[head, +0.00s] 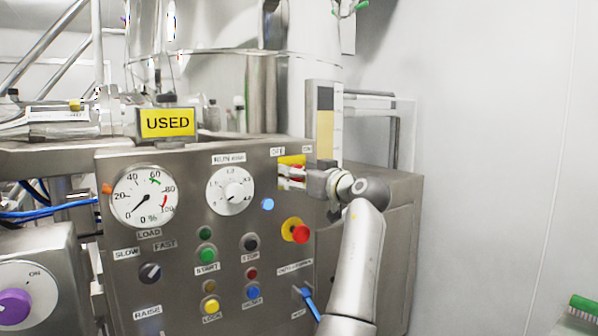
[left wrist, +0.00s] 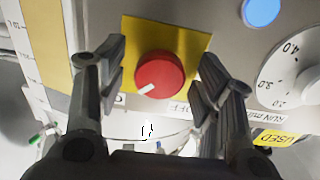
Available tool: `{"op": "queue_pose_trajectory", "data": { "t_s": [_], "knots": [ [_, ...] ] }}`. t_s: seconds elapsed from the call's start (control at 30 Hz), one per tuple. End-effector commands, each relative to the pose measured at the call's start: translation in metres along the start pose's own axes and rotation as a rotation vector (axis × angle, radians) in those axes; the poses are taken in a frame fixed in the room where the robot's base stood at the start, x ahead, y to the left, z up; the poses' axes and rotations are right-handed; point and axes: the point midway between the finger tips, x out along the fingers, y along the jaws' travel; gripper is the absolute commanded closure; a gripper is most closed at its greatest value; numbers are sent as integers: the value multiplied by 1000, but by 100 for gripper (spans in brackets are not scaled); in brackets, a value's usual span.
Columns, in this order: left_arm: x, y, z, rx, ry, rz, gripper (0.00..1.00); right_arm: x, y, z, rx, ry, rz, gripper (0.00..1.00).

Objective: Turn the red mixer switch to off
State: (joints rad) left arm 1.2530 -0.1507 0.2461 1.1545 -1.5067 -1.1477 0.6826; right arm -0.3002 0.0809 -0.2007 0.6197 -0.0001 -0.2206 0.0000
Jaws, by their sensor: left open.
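The red mixer switch (left wrist: 160,71) is a round knob on a yellow plate (left wrist: 133,36). In the left wrist view, which looks upside down, its white mark points down-left, toward the partly hidden ON label rather than the OFF label (left wrist: 178,107). My left gripper (left wrist: 161,80) is open, with one finger on each side of the knob and gaps between. In the head view my left gripper (head: 291,177) is in front of the switch and hides most of it; the yellow plate (head: 290,159) shows above, between the OFF (head: 277,151) and ON labels.
The steel panel carries a red emergency button (head: 300,233), a blue lamp (head: 267,204), a RUN dial (head: 231,191), a load gauge (head: 144,195) and several push buttons. A yellow USED sign (head: 167,123) stands on top. A bare wall is at right.

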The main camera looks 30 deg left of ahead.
Motion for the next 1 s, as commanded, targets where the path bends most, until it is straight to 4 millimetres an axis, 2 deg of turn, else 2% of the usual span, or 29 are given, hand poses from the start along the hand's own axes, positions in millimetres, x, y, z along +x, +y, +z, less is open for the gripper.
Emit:
{"op": "queue_pose_trajectory", "data": {
  "t_s": [0.3,0.67,1.0],
  "knots": [
    [3,0,0,0,-1,1,40,0,0,0,0,0,0,100],
    [2,0,0,0,-1,1,86,-1,0,0,0,1,0,100],
    [2,1,1,-51,0,2,86,3,-1,0,1,1,-1,100]
  ]
}}
